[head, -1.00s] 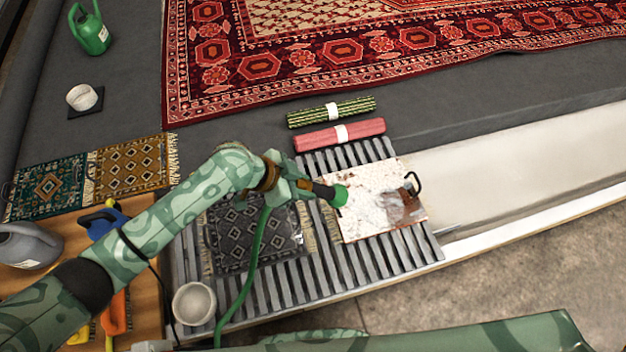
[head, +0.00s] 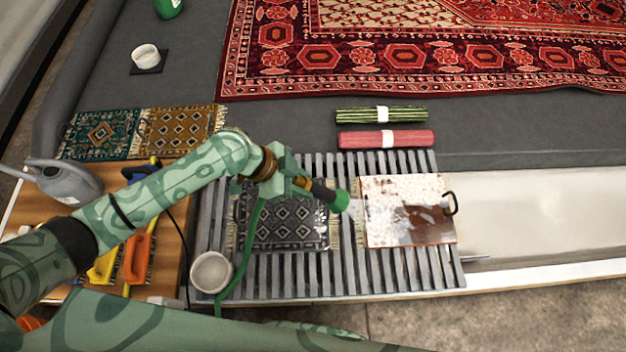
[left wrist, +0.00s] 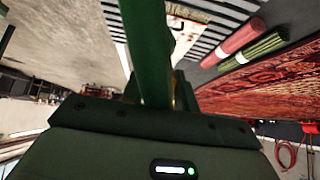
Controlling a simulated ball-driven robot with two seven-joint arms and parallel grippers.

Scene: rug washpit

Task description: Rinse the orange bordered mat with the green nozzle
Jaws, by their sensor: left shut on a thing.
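The mat (head: 387,235) lies on the grey slatted rack, mostly covered in white foam, with a thin orange edge and a bare dark brown patch at its lower middle and right. A black handle sticks out at its right edge. My left gripper (head: 303,186) is shut on the nozzle, around its dark body. The green nozzle tip (head: 340,201) points right and stops just left of the mat, above the rack. A pale blur, perhaps spray, shows between tip and mat. A green hose (head: 244,258) hangs from the nozzle. My right gripper is out of view.
A dark patterned mat (head: 284,236) lies on the rack under my left wrist. A white bowl (head: 212,272) stands at the rack's left. Red (head: 386,139) and green (head: 381,115) rolls lie behind. A grey watering can (head: 69,183) stands on the wooden table at left.

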